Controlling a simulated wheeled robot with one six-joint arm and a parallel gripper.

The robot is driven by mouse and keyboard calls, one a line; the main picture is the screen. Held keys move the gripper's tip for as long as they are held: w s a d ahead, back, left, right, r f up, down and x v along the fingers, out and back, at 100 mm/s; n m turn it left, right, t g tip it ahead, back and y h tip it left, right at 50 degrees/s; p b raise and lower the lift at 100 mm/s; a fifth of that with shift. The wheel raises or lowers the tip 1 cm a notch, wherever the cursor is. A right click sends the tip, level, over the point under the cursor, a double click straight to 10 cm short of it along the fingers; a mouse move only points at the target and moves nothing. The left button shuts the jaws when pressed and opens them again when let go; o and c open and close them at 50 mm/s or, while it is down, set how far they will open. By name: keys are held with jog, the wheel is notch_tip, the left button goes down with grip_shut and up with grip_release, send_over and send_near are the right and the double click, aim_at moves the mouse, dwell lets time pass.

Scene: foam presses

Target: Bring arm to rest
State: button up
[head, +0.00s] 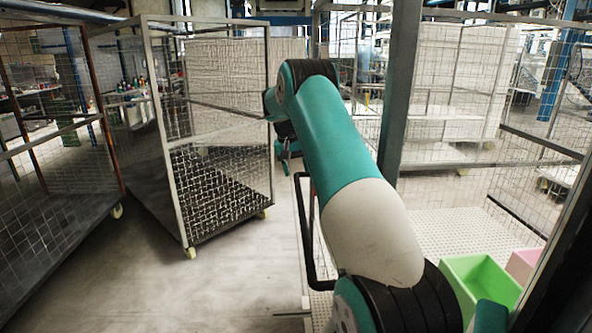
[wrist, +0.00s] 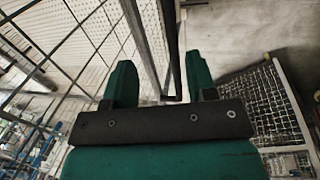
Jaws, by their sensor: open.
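My arm is raised and bent in the middle of the head view, with its far end pointing away from me. My gripper shows in the wrist view (wrist: 160,85), with two green fingers standing wide apart on a dark bar. Nothing is between the fingers, and they touch nothing that I can see. In the head view the gripper is mostly hidden behind my arm.
A wire mesh cage cart (head: 220,190) stands left of my arm, with another mesh cart (head: 60,220) further left. A dark post (head: 398,90) rises close behind my arm. A green bin (head: 480,285) and a pink bin (head: 524,264) are at lower right. Floor (head: 200,290) is clear at lower left.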

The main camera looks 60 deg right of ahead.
dwell(0.5)
jog(key=w+a+r+n+t+b, duration=0.1)
jog(key=w+a+r+n, duration=0.1)
jog(key=a, duration=0.5)
jog(key=w+a+r+n+b, duration=0.1)
jog(key=w+a+r+n, duration=0.1)
jog(key=a, duration=0.6)
jog(key=s+a+r+n+t+y+b, duration=0.1)
jog(key=s+a+n, duration=0.15)
jog(key=a, duration=0.75)
jog(key=s+a+r+n+t+b, duration=0.1)
jog(key=a+n, duration=0.2)
jog(key=a, duration=0.6)
jog(key=s+a+f+n+g+y+b, duration=0.1)
jog(key=s+a+n+y, duration=0.3)
jog(key=s+a, duration=1.7)
jog(key=s+f+n+b, duration=0.1)
jog(key=s+n, duration=0.2)
jog(key=shift+s+f+n+y, duration=0.3)
jog(key=shift+f+n, duration=0.05)
